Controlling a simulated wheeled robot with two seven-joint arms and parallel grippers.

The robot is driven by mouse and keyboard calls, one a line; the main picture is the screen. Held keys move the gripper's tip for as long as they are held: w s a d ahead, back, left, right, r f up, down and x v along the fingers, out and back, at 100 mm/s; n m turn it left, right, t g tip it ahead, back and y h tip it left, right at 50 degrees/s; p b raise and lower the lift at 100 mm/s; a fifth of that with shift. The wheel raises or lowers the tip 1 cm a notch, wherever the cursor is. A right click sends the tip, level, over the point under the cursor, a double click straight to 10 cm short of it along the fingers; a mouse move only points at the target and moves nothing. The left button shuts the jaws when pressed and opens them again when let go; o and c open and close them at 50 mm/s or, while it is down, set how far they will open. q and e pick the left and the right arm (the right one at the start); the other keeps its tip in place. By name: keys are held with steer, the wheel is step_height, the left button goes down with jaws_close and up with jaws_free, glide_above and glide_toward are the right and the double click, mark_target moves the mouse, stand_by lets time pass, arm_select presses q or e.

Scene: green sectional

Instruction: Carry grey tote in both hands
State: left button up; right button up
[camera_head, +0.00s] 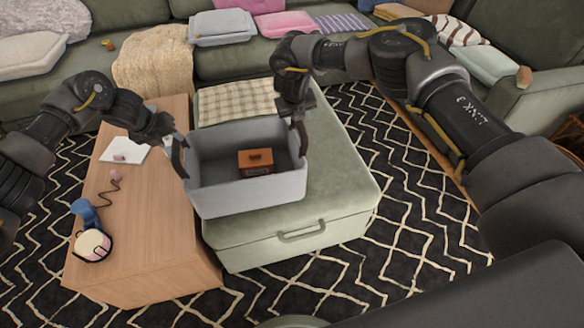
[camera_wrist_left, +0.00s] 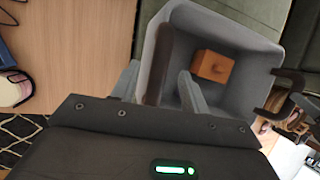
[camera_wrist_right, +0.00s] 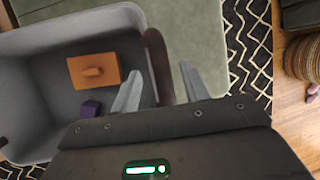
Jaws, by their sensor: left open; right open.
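The grey tote (camera_head: 250,199) sits upright on the green ottoman, near the edge of the wooden table. Inside is an orange-brown box (camera_head: 256,163), and the right wrist view also shows a small purple block (camera_wrist_right: 91,108). The tote has a dark handle on its left side (camera_head: 179,158) and one on its right (camera_head: 301,136). My left gripper (camera_wrist_left: 160,88) is open, its fingers on either side of the left handle. My right gripper (camera_wrist_right: 159,86) is open, its fingers on either side of the right handle. Whether any finger touches a handle is unclear.
The wooden table (camera_head: 140,235) at left bears a paper sheet (camera_head: 124,148) and a blue-and-cream item (camera_head: 92,243). The green ottoman (camera_head: 335,190) has a checked cloth (camera_head: 235,101) behind the tote. A green sofa (camera_head: 130,20) closes off the back. Patterned rug (camera_head: 405,215) lies open at right.

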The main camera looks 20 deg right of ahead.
steer(key=shift+a, duration=0.1)
arm_select(q)
steer(key=a+v, duration=0.1)
steer(key=v, duration=1.1)
steer(key=shift+f, duration=0.15)
arm_select(e)
steer(key=v, duration=1.2)
arm_select(q)
steer(key=shift+s, duration=0.1)
arm_select(e)
steer(key=shift+s, duration=0.1)
